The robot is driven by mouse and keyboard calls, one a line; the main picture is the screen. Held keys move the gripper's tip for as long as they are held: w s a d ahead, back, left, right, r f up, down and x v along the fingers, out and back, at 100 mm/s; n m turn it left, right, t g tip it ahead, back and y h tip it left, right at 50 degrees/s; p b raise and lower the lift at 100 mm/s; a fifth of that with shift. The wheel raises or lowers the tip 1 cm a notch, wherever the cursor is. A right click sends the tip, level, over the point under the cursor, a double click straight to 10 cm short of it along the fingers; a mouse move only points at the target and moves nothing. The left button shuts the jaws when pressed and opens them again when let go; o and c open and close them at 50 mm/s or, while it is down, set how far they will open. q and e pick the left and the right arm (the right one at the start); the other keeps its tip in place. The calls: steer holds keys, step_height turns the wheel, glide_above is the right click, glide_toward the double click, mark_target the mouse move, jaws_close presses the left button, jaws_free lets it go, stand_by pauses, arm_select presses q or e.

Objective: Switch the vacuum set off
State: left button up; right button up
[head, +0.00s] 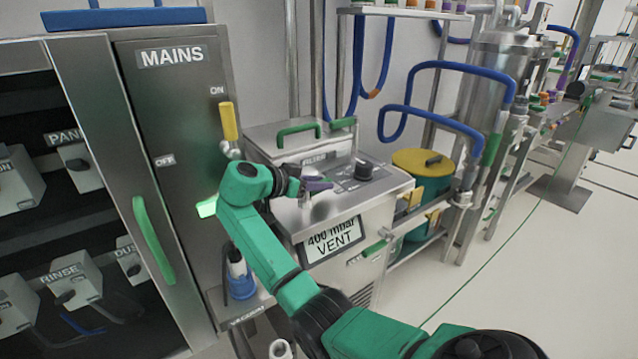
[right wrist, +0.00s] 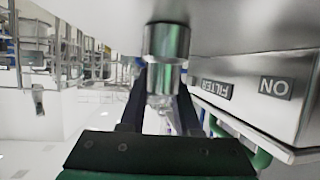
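The vacuum set is a steel cabinet with a sloped top panel and a "400 mbar VENT" display (head: 333,240) on its front. A black round knob (head: 363,169) sits on that panel. My right gripper (head: 318,185) is at the cabinet's front top edge, left of the knob. In the right wrist view, its dark fingers (right wrist: 163,110) stand on either side of a metal cylindrical post (right wrist: 166,45). I cannot tell whether they touch it. "FILTER" (right wrist: 210,88) and "ON" (right wrist: 275,87) labels appear upside down there. My left gripper is not in view.
A "MAINS" cabinet (head: 172,85) with a yellow lever (head: 229,122) stands left of the vacuum set. A teal drum with a yellow lid (head: 424,161) and a steel tank (head: 490,90) with blue hoses stand to the right.

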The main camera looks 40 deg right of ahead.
steer(key=shift+o, duration=1.2)
